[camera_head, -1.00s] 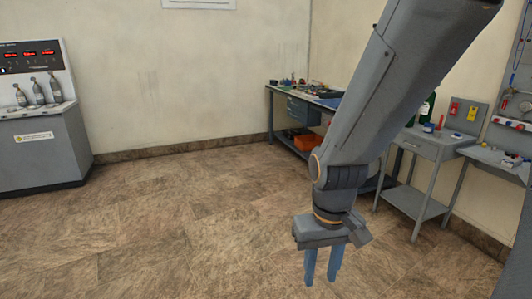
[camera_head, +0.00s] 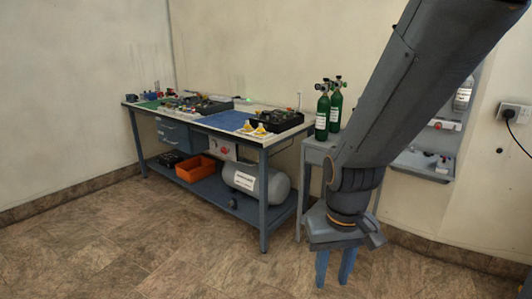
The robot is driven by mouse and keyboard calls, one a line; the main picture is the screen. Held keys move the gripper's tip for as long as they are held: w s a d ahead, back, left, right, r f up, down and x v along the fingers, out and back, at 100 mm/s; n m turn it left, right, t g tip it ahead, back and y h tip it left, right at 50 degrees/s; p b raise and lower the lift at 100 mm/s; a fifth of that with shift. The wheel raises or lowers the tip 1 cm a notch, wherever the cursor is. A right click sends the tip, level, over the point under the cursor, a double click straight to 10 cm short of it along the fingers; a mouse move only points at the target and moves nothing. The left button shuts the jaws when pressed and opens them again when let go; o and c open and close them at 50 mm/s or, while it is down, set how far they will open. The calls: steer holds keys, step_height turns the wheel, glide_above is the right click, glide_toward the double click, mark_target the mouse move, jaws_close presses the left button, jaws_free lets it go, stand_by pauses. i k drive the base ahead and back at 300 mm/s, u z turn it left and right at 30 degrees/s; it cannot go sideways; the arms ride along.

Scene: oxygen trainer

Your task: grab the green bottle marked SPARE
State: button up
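Two green bottles with dark valves stand upright on a small grey side table (camera_head: 318,152), right of the workbench. The front green bottle (camera_head: 322,118) has a white label that is too small to read. The other green bottle (camera_head: 336,108) stands just behind it to the right, also with a pale label. I cannot tell which is marked SPARE. My gripper (camera_head: 334,283) points down over the floor, in front of and below the side table. Its two blue fingers are apart with nothing seen between them. My arm hides the right part of the side table.
A blue-grey workbench (camera_head: 282,143) with tools and devices stands left of the bottles. An orange bin (camera_head: 195,168) and a grey tank (camera_head: 257,183) sit on its lower shelf. A wall rack (camera_head: 423,160) is behind my arm at right. The floor (camera_head: 130,250) in front is clear.

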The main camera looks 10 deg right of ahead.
mark_target(324, 104)
steer(key=z, duration=0.25)
steer(key=i, duration=0.6)
steer(key=z, duration=0.45)
steer(key=i, duration=1.95)
steer(key=u, duration=0.2)
